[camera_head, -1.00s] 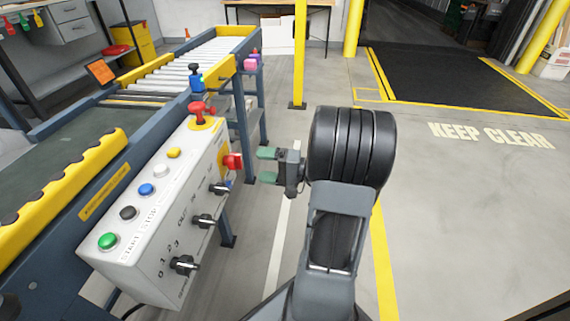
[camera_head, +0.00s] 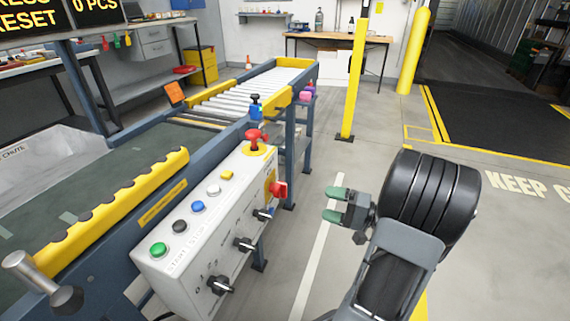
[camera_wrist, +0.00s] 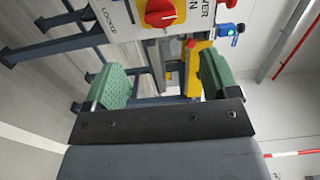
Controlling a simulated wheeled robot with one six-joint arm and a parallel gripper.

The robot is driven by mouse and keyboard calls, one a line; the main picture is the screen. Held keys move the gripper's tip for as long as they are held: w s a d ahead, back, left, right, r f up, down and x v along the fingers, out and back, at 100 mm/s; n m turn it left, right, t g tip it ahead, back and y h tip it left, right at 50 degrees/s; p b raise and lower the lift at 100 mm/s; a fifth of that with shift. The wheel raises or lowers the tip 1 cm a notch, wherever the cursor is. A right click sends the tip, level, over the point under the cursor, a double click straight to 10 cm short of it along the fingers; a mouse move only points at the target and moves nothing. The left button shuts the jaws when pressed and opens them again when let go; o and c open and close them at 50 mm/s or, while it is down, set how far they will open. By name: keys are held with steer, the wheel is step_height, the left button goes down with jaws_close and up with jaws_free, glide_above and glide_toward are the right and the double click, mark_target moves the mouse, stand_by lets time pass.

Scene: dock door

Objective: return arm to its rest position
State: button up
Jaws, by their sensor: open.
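My gripper (camera_head: 337,205) is at the lower right of the head view, to the right of the white control box (camera_head: 205,228) with floor showing between them. Its two green fingers are apart, and nothing is between them. In the wrist view my gripper (camera_wrist: 165,85) also shows open, its green pads at left and right. Beyond the fingers the wrist view shows the red rotary switch (camera_wrist: 163,12) on a yellow plate on the box. The black arm segments are folded at the right of the head view.
The conveyor (camera_head: 250,82) with rollers runs back along the left. A yellow post (camera_head: 354,75) stands behind my gripper. A second yellow post (camera_head: 415,50) stands near the dark dock mat (camera_head: 500,122). A wooden table (camera_head: 335,40) is at the back wall. The floor at right is open.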

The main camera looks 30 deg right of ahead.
steer(key=s+a+r+n+g+h+p, duration=0.3)
steer(key=a+r+n+g+p, duration=0.2)
steer(key=a+r+g+p, duration=0.9)
steer(key=s+a+r+n+t+h+p, duration=0.1)
steer(key=r+h+p, duration=0.3)
steer(key=r+p, duration=0.6)
steer(key=s+a+r+n+t+h+p, duration=0.1)
steer(key=a+r+n+t+h+p, duration=0.2)
steer(key=r+p, duration=0.8)
steer(key=shift+s+a+r+n+h, duration=0.25)
steer(key=shift+s+r+n+h, duration=0.1)
steer(key=shift+h, duration=0.75)
steer(key=shift+c, duration=0.4)
